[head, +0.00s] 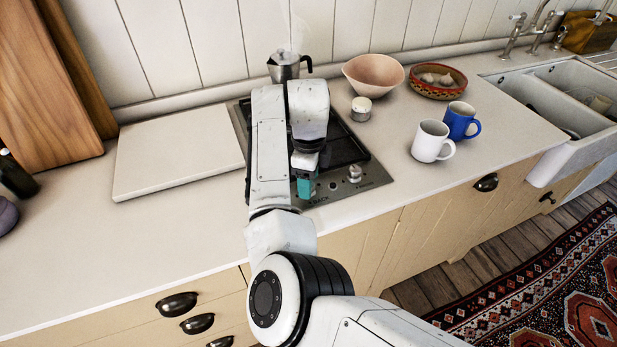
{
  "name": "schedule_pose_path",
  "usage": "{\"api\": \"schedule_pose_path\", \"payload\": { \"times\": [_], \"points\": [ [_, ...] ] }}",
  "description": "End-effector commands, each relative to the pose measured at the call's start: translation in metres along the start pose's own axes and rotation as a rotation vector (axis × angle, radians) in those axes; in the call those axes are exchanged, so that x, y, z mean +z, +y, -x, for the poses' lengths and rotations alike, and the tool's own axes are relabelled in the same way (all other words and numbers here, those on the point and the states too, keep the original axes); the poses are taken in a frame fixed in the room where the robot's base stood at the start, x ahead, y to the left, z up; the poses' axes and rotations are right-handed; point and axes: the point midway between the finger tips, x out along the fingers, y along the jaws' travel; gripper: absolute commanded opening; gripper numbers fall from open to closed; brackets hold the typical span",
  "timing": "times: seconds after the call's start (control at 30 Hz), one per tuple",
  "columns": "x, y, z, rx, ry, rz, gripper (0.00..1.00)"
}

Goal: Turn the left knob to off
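The hob (366,186) is a dark-topped cooker with a steel front strip set in the worktop. One metal knob (354,173) shows at the right of that strip, near the printed word "BACK". The left knob cannot be made out; my arm and gripper cover that part of the strip. My gripper (304,190) has teal fingers and points down at the strip, left of the visible knob. I cannot tell whether its fingers are apart or touch anything. A steel moka pot (284,68) stands at the back of the hob, with faint steam above it.
A white board (178,155) lies left of the hob. A small white jar (361,108), a pink bowl (373,74), a patterned bowl (437,80), a white mug (431,141) and a blue mug (461,121) stand to its right. The front left worktop is clear.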

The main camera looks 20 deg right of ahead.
Motion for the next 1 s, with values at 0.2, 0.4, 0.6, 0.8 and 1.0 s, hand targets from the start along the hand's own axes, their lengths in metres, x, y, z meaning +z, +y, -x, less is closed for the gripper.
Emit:
{"api": "schedule_pose_path", "payload": {
  "times": [0.2,0.4,0.6,0.8,1.0],
  "points": [
    [0.001,-0.001,0.015,-0.002,-0.002,0.0,0.59],
    [0.001,-0.001,0.053,-0.003,-0.003,-0.001,0.59],
    [0.001,-0.001,0.088,-0.002,-0.003,0.0,0.59],
    [0.0,-0.001,0.105,-0.001,-0.001,-0.001,0.59],
    [0.0,0.0,0.108,0.0,0.0,-0.001,0.59]
  ]
}}
